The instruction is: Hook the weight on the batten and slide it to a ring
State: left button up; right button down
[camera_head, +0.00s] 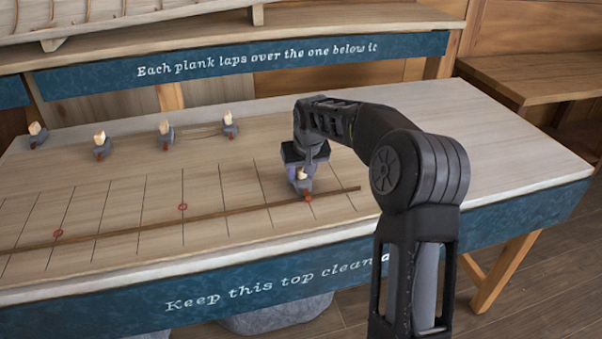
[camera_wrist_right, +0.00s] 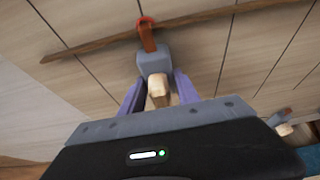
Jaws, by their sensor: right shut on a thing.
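The batten (camera_head: 130,231) is a long thin brown strip lying across the ruled table top; it also shows in the right wrist view (camera_wrist_right: 90,47). My right gripper (camera_head: 299,176) is shut on a weight (camera_head: 303,185) with a grey body, a pale wooden top and a red-brown hook. In the right wrist view the weight (camera_wrist_right: 154,64) sits between the fingers, and its hook (camera_wrist_right: 147,36) reaches the batten near its right end. Whether the hook touches the batten I cannot tell for sure. Two red rings (camera_head: 183,207) (camera_head: 57,233) are marked on lines. My left gripper is not in view.
The table top (camera_head: 480,145) is bare on the right. A blue front board (camera_head: 240,290) edges the table.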

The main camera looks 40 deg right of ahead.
aim_at(302, 167)
dwell(0.3)
jog(key=c, duration=0.8)
grip_release()
jog(key=shift+c, duration=0.2)
jog(key=shift+f, duration=0.15)
jog(key=shift+s+r, duration=0.1)
jog(key=shift+r, duration=0.2)
jog(key=b+v, duration=0.1)
jog(key=v, duration=0.6)
jog(key=shift+s+a+r, duration=0.1)
jog(key=shift+r, duration=0.1)
jog(key=shift+r, duration=0.1)
notch_tip(302, 167, up, 7)
jog(key=p, duration=0.5)
